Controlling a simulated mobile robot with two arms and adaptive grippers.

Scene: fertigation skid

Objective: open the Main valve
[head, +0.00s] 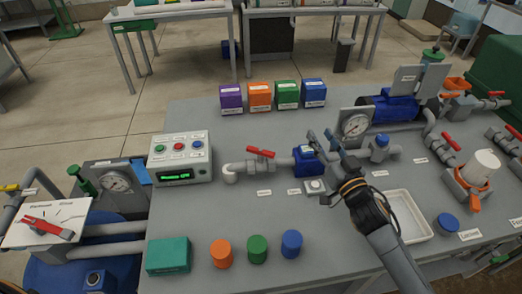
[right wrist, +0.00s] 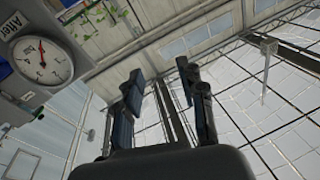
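Several valves with red handles are in the head view, and I cannot read which label says Main. One red-handled valve (head: 261,153) sits on a grey pipe left of a blue fitting (head: 307,161). My right gripper (head: 322,139) is above the blue fitting, right of the first valve. In the right wrist view its two fingers (right wrist: 162,90) stand apart with nothing between them. My left gripper is out of view.
A control box (head: 180,158) with buttons stands left on the bench. A pressure gauge (head: 354,126) is close to my right gripper; a dial marked After (right wrist: 42,60) shows in the wrist view. A white tray (head: 429,229) lies beside my right arm.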

